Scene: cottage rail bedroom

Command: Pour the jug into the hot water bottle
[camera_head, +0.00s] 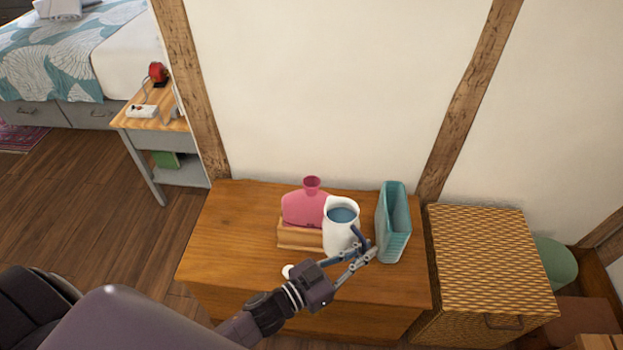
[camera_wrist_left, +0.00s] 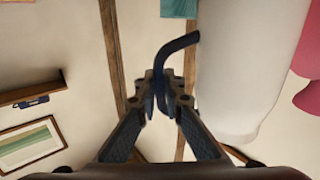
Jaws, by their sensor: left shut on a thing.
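The white jug (camera_head: 341,233) is upright with blue-grey water inside. It is at the right end of the pink hot water bottle (camera_head: 303,208), hiding part of it. The bottle stands neck up in a wooden holder (camera_head: 298,237). My left gripper (camera_head: 364,252) is shut on the jug's dark blue handle. In the left wrist view my left gripper (camera_wrist_left: 170,92) pinches the handle (camera_wrist_left: 178,46) beside the white jug wall (camera_wrist_left: 245,65), with the pink bottle (camera_wrist_left: 308,55) beyond. I cannot tell whether the jug touches the chest. My right gripper is not in view.
A teal open container (camera_head: 393,226) stands just right of the jug on the wooden chest (camera_head: 235,235). A small white round thing (camera_head: 288,271) lies near my gripper. A wicker hamper (camera_head: 490,255) is to the right. The chest's left part is clear.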

